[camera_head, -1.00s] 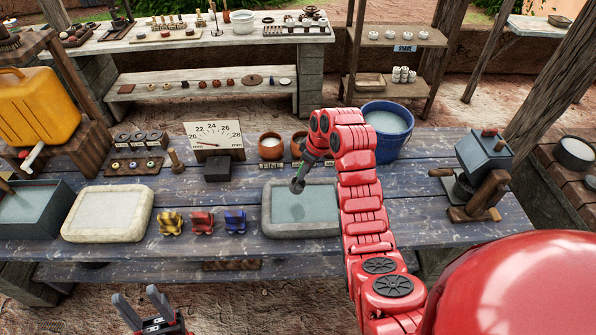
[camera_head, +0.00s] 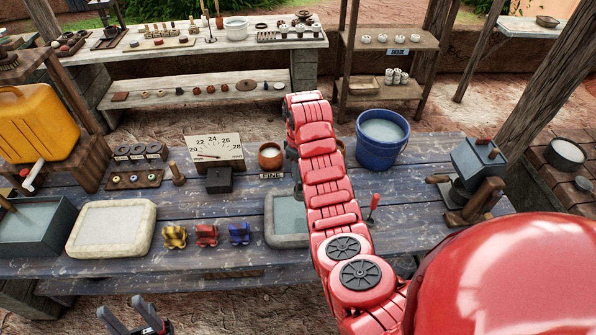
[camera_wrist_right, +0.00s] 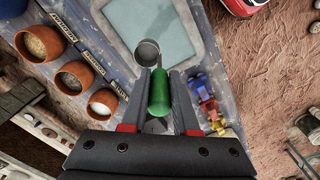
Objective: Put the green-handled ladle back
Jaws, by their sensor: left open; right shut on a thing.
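In the right wrist view my right gripper (camera_wrist_right: 159,82) is shut on the green handle of the ladle (camera_wrist_right: 159,97). The ladle's round grey bowl (camera_wrist_right: 147,52) points away from the palm and appears over the edge of the water-filled stone basin (camera_wrist_right: 155,25). In the head view my red right arm hides the ladle and most of that gripper; part of the basin (camera_head: 283,240) shows left of the arm. My left gripper (camera_head: 135,312) is open and empty at the bottom left, in front of the table.
Three labelled clay pots (camera_wrist_right: 72,78) stand beside the basin; one pot (camera_head: 270,155) shows in the head view. Yellow, red and blue figures (camera_head: 206,235) stand left of the basin. A red-handled tool (camera_head: 373,207) and blue bucket (camera_head: 382,140) are right of my arm.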

